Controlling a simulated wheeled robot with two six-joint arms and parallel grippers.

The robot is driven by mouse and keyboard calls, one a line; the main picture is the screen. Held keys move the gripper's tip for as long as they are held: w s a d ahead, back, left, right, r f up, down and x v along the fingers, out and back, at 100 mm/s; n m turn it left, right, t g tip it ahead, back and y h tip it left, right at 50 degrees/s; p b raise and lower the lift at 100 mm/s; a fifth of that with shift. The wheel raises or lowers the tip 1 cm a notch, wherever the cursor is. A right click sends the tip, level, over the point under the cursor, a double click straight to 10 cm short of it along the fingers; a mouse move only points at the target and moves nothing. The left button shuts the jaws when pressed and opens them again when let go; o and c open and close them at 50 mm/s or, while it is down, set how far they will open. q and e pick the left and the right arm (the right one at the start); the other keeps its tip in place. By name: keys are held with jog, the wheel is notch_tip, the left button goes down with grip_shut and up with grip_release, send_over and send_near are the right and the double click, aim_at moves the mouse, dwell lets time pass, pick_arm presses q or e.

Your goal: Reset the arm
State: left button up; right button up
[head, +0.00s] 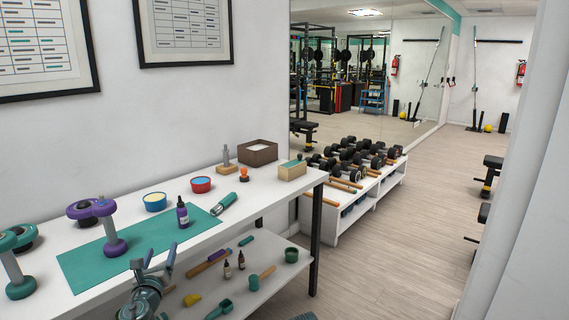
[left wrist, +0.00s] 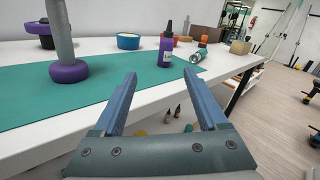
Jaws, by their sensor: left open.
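My left gripper (head: 160,262) is at the front edge of the white table, at the bottom of the head view. In the left wrist view its two blue fingers (left wrist: 166,108) stand wide apart with nothing between them. The fingers point toward the table edge and the green mat (head: 80,267). A purple dropper bottle (head: 183,214) stands on the mat; it also shows beyond the fingers in the left wrist view (left wrist: 166,47). My right gripper is not in view.
Purple (head: 115,247) and green (head: 20,289) dumbbells stand at the left of the white table (head: 285,200). A blue tub (head: 155,202), red tub (head: 201,185) and brown box (head: 257,152) are farther back. A lower shelf (head: 265,297) holds bottles and tools. Open floor lies right.

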pick_arm(q)
jog(key=s+d+f+n+g+p, duration=0.1)
jog(key=s+d+n+g+p, duration=0.8)
jog(key=s+d+n, duration=0.3)
jog(key=s+d+f+n+g+h+p, duration=0.1)
jog(key=s+d+f+n+g+p, duration=0.1)
jog(key=s+d+n+g+p, duration=0.7)
jog(key=s+d+n, duration=0.2)
jog(key=d+n, duration=0.4)
jog(key=d, duration=0.1)
jog(key=shift+s+f+n+h, duration=0.25)
jog(key=shift+s+n+h, duration=0.05)
jog(key=shift+s+n, duration=0.1)
jog(key=shift+d, duration=0.1)
